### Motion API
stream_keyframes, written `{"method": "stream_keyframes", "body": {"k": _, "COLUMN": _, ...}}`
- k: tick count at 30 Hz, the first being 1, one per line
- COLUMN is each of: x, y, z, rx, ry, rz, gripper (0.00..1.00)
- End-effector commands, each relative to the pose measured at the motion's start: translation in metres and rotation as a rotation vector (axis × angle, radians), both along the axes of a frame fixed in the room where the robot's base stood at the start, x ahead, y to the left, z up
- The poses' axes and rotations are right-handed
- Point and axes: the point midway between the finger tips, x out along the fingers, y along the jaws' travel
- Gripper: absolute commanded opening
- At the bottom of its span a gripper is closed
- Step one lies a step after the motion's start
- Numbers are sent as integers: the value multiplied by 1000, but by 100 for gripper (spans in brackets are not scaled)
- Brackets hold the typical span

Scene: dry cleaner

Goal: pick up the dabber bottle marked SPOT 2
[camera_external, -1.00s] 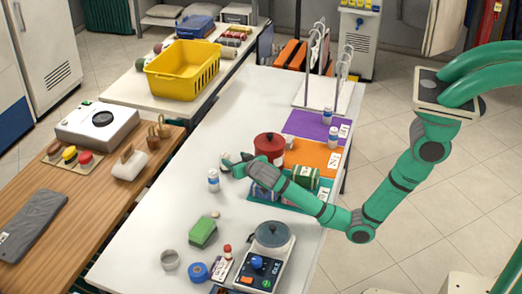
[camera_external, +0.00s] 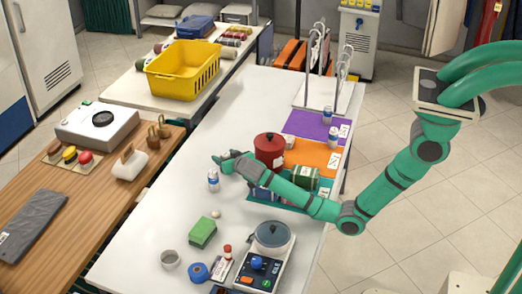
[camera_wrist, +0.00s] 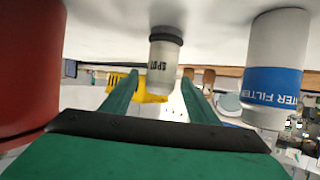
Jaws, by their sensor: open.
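A pale grey dabber bottle (camera_wrist: 162,70) with a dark band and the letters SPOT stands on the white table in the wrist view, which shows the scene upside down. Its number is not readable. My gripper (camera_wrist: 160,82) is open, with one fingertip to each side of the bottle in the picture; how deep the bottle lies between them is unclear. In the external view my gripper (camera_external: 217,159) is low over the table, left of the red canister (camera_external: 268,150). I cannot make out the dabber bottle there.
A white bottle with a blue filter label (camera_wrist: 272,90) stands close on the right in the wrist view; it also shows in the external view (camera_external: 213,182). The red canister (camera_wrist: 28,70) is close on the left. A green box (camera_external: 202,232) and scale (camera_external: 266,262) stand nearer the front.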

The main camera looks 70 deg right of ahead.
Motion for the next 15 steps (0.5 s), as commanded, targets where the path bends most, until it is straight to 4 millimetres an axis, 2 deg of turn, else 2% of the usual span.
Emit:
{"method": "stream_keyframes", "body": {"k": 4, "x": 0, "y": 0, "z": 0, "rx": 0, "ry": 0, "rz": 0, "gripper": 52}}
{"method": "stream_keyframes", "body": {"k": 9, "x": 0, "y": 0, "z": 0, "rx": 0, "ry": 0, "rz": 0, "gripper": 11}}
{"method": "stream_keyframes", "body": {"k": 10, "x": 0, "y": 0, "z": 0, "rx": 0, "ry": 0, "rz": 0, "gripper": 7}}
{"method": "stream_keyframes", "body": {"k": 15, "x": 0, "y": 0, "z": 0, "rx": 0, "ry": 0, "rz": 0, "gripper": 7}}
